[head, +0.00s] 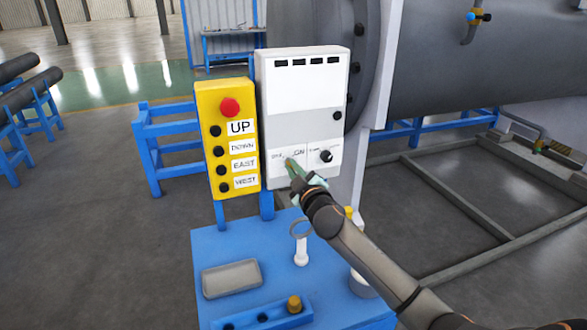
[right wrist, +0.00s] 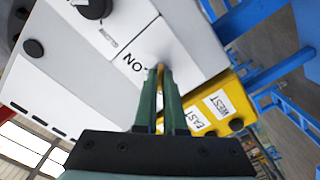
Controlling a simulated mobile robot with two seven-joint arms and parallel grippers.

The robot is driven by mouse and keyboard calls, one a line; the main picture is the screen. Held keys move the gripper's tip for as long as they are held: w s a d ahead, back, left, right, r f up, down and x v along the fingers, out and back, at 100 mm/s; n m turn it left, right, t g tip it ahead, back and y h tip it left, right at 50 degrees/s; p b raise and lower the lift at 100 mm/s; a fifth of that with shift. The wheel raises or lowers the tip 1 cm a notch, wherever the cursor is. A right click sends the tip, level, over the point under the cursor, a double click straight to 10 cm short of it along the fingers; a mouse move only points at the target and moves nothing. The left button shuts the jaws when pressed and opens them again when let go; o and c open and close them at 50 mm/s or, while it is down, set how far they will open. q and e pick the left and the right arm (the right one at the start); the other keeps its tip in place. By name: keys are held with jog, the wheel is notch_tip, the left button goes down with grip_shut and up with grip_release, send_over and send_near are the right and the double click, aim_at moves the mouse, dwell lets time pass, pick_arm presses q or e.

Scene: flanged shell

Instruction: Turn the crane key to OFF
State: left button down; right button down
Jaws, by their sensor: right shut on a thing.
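The crane key (right wrist: 160,72) is a small brass-coloured piece on the lower face of the white control box (head: 305,100). My right gripper (head: 291,167) reaches up to the box from the lower right. In the right wrist view its two green fingers (right wrist: 160,85) are shut on the key. The fingers hide most of it, so I cannot tell which way it points. An ON label (head: 299,152) is beside the fingertips. The label to its left is too blurred to read surely. My left gripper is out of view.
A yellow pendant (head: 228,140) with a red button and UP, DOWN, EAST and WEST labels hangs left of the box. A black knob (head: 325,156) is right of the key. A blue table (head: 215,245) below holds a grey tray (head: 232,278) and a white ring-topped stand (head: 301,248).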

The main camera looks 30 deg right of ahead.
jog(key=shift+f, duration=0.1)
jog(key=c, duration=1)
grip_release()
jog(key=b+v, duration=0.1)
jog(key=v, duration=1.1)
jog(key=shift+s+b, duration=0.35)
jog(key=shift+b, duration=0.05)
